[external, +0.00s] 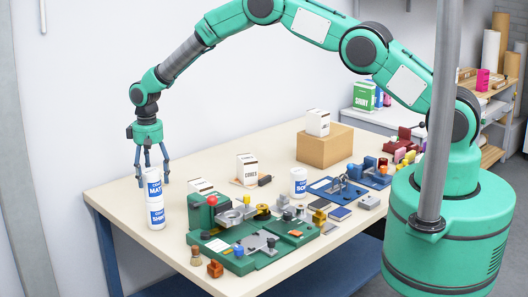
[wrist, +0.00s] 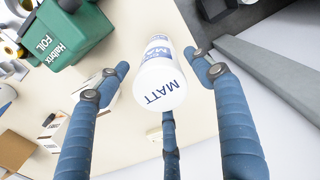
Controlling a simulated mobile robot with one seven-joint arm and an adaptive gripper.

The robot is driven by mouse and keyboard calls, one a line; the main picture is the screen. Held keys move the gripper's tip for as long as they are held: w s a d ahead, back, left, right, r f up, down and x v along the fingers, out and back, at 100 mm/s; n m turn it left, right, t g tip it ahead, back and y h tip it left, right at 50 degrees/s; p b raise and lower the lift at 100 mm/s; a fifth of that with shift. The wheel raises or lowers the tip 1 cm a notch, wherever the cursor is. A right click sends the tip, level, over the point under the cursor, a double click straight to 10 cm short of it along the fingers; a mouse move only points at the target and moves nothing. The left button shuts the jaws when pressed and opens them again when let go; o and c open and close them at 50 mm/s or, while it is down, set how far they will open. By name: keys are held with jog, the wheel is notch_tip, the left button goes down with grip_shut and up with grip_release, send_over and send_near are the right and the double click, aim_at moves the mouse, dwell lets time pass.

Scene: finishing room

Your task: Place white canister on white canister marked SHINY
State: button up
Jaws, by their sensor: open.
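A white canister with a blue label marked MATT (external: 154,187) stands upright on the white canister marked SHINY (external: 156,216), near the table's left end. The two look lined up as one stack. My gripper (external: 152,180) is open, pointing down at the top canister, with fingertips to either side of it. In the wrist view the MATT canister (wrist: 160,85) shows its lettered top between the spread fingers of my gripper (wrist: 160,78), with gaps at both sides. The SHINY canister is hidden there.
A green tray fixture (external: 240,262) stands close right of the stack. Another white canister (external: 298,182) stands mid-table. White cartons (external: 247,169), a cardboard box (external: 325,147) and blue fixtures (external: 338,190) lie beyond. The table (external: 120,195) is bare left of the stack.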

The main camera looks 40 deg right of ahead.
notch_tip(320, 180, up, 12)
jog(key=b, duration=0.2)
dwell(0.4)
jog(key=shift+f, duration=0.1)
dwell(0.6)
jog(key=s+d+r+t, duration=0.1)
jog(key=s+d+r, duration=0.25)
jog(key=r, duration=0.35)
jog(key=s+d+r, duration=0.2)
jog(key=d+r, duration=0.2)
jog(key=r, duration=0.3)
jog(key=s+d+r+t, duration=0.1)
jog(key=s+d+r, duration=0.25)
jog(key=r, duration=0.35)
jog(key=s+d+r, duration=0.9)
jog(key=s+r, duration=0.2)
jog(key=s, duration=0.1)
jog(key=s+d+r+m+t, duration=0.1)
jog(key=s+d+r, duration=0.25)
jog(key=s, duration=0.55)
jog(key=s+d+r+t, duration=0.15)
jog(key=s+d, duration=0.25)
jog(key=s, duration=0.5)
jog(key=s+d+f, duration=0.2)
jog(key=s, duration=0.6)
jog(key=s+d+f+t, duration=0.1)
jog(key=s+d+f, duration=0.1)
jog(key=s, duration=0.7)
jog(key=shift+d+m, duration=0.25)
jog(key=shift+m, duration=0.15)
